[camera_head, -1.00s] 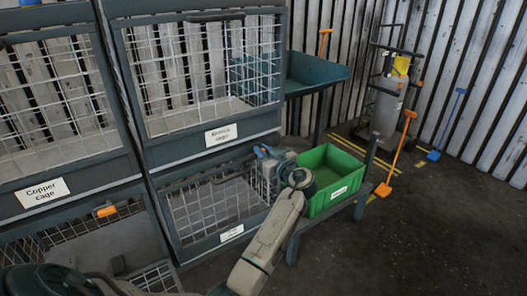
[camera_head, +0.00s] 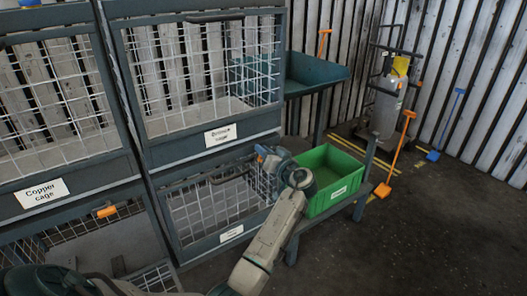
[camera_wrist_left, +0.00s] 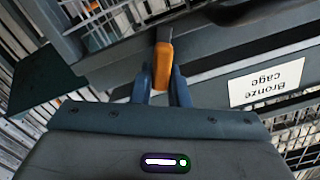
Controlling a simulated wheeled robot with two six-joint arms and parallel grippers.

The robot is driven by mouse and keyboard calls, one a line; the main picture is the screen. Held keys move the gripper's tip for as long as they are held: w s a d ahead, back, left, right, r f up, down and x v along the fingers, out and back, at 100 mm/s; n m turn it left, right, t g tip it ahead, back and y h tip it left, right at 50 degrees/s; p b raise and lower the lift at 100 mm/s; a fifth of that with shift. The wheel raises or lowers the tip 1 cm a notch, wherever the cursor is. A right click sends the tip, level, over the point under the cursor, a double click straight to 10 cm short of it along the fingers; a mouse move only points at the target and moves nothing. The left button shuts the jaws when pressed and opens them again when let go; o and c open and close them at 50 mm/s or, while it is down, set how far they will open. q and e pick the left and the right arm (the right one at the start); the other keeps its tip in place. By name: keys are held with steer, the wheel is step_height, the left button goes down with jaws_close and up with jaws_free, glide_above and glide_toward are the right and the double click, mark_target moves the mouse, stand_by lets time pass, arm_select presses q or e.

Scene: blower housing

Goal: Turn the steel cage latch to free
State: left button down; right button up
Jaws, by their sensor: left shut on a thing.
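The orange latch (camera_wrist_left: 163,65) shows in the left wrist view between the two blue fingers of my left gripper (camera_wrist_left: 162,88), which is shut on it. In the head view my left gripper (camera_head: 266,155) is at the upper right corner of the lower mesh cage (camera_head: 205,243), just below the bronze cage. The latch is hidden there by the gripper. The lower cage's label (camera_head: 232,233) is too small to read. My right gripper is not in view.
The bronze cage label (camera_wrist_left: 267,83) appears upside down beside the latch in the wrist view. A copper cage (camera_head: 85,192) with another orange latch (camera_head: 107,211) below it stands at left. A green bin (camera_head: 325,160) sits close right of my wrist.

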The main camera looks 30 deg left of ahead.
arm_select(q)
steer(key=shift+m, duration=1)
steer(key=m+p, duration=0.1)
steer(key=m, duration=0.1)
steer(key=shift+w+d+m+p, duration=0.1)
steer(key=shift+m+p, duration=0.2)
steer(key=shift+m, duration=0.5)
steer(key=m+p, duration=0.1)
steer(key=m, duration=0.1)
steer(key=m+p, duration=0.1)
steer(key=m, duration=0.1)
steer(key=m+p, duration=0.2)
steer(key=shift+w+f+m, duration=0.15)
steer(key=shift+f+m, duration=0.15)
steer(key=shift+f, duration=0.05)
steer(key=shift+f+m, duration=0.1)
steer(key=shift+m, duration=0.3)
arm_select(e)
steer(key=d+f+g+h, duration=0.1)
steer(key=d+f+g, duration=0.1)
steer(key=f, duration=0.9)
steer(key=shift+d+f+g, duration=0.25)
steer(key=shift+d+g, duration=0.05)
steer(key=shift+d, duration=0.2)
